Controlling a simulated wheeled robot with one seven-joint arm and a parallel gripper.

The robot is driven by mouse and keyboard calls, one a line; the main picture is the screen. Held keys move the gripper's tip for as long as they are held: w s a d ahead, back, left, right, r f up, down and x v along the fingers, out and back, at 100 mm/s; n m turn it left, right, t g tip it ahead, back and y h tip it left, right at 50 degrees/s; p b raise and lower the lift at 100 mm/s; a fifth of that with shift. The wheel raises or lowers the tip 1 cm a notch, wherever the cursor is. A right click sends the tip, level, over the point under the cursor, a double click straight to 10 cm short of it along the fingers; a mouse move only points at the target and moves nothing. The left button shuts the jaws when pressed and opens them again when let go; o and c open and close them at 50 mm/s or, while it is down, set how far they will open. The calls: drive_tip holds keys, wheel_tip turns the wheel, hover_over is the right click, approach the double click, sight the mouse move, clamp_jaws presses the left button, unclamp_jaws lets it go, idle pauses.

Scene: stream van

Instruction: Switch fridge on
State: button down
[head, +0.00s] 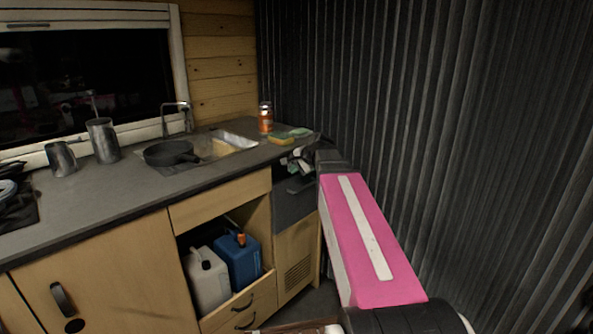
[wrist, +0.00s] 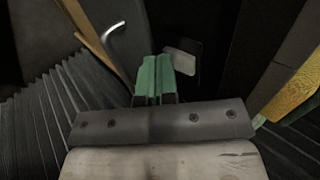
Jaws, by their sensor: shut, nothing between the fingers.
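My gripper (head: 299,162) is at the right end of the counter, partly hidden by my pink arm in the head view. In the wrist view its green fingers (wrist: 153,78) are shut together with nothing between them. Ahead of them is a dark panel, which looks like the fridge front (wrist: 150,25). It bears a silver curved handle (wrist: 116,32). A small pale rectangular piece (wrist: 180,62), possibly the switch, lies just right of the fingertips; I cannot tell whether they touch. In the head view the dark fridge front (head: 292,207) sits under the counter end, above a vented wooden panel.
The counter (head: 110,205) holds a black pan (head: 170,153), a sink, metal cups and an orange-labelled bottle (head: 265,118). A yellow sponge (head: 280,140) lies close to my gripper. A corrugated dark wall (head: 430,100) bounds the right side.

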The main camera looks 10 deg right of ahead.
drive_tip(key=shift+w+a+f, duration=0.1)
drive_tip(key=shift+w, duration=0.05)
idle(0.3)
drive_tip(key=shift+r, duration=0.85)
drive_tip(key=s+d+f+v, duration=0.1)
drive_tip(key=v, duration=1.2)
drive_tip(key=shift+s+f, duration=0.3)
drive_tip(key=shift+f, duration=0.1)
drive_tip(key=shift+d, duration=0.1)
